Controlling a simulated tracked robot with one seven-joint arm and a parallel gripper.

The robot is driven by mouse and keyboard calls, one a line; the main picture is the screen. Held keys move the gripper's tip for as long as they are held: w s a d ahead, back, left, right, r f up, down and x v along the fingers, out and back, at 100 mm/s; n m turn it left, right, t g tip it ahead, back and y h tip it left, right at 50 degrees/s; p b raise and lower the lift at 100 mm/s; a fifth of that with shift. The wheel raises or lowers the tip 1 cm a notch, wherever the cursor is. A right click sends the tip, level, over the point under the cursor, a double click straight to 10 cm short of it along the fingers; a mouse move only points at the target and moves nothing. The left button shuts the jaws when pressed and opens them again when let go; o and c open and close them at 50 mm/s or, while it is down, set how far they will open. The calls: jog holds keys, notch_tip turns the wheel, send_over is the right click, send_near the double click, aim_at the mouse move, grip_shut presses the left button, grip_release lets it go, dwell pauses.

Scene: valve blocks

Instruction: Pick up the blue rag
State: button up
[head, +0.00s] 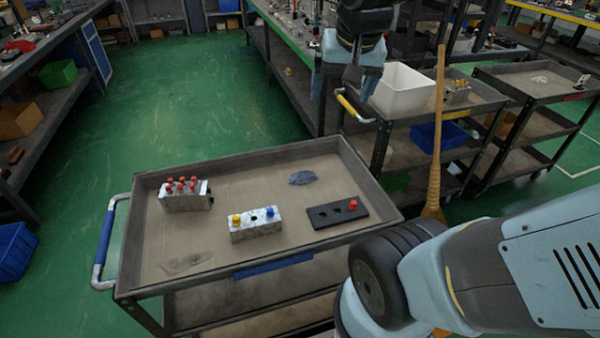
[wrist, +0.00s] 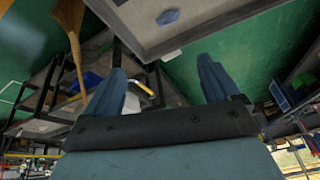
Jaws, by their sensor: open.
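The blue rag (head: 303,178) lies flat and crumpled on the cart's top tray (head: 240,170), toward the back and right of centre. It also shows in the wrist view as a small blue patch (wrist: 168,17) near the top edge. My gripper (head: 350,82) hangs in the air beyond the tray's back edge, up and to the right of the rag in the head view. In the wrist view its two blue fingers (wrist: 165,85) are wide apart with nothing between them. The gripper is open and apart from the rag.
On the tray stand a valve block with red knobs (head: 187,195), one with yellow and blue knobs (head: 256,224) and a black plate with a red knob (head: 337,213). A grey-brown cloth (head: 187,262) lies front left. A broom (head: 436,150) and white bin (head: 402,90) are at right.

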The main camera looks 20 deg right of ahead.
jog(key=w+a+f+m+g+h, duration=0.25)
jog(key=w+f+m, duration=0.45)
jog(key=w+f, duration=0.4)
jog(key=m+g+h, duration=0.2)
jog(key=m, duration=0.5)
send_near(302, 171)
jog(key=x, duration=0.5)
jog(key=shift+w+d, duration=0.3)
jog(key=shift+s+a+x, duration=0.15)
jog(key=shift+x, duration=1.15)
jog(key=shift+s+a+x, duration=0.15)
jog(key=shift+x, duration=1.1)
jog(key=shift+f+y, duration=0.15)
jog(key=shift+y, duration=0.1)
jog(key=c, duration=1.2)
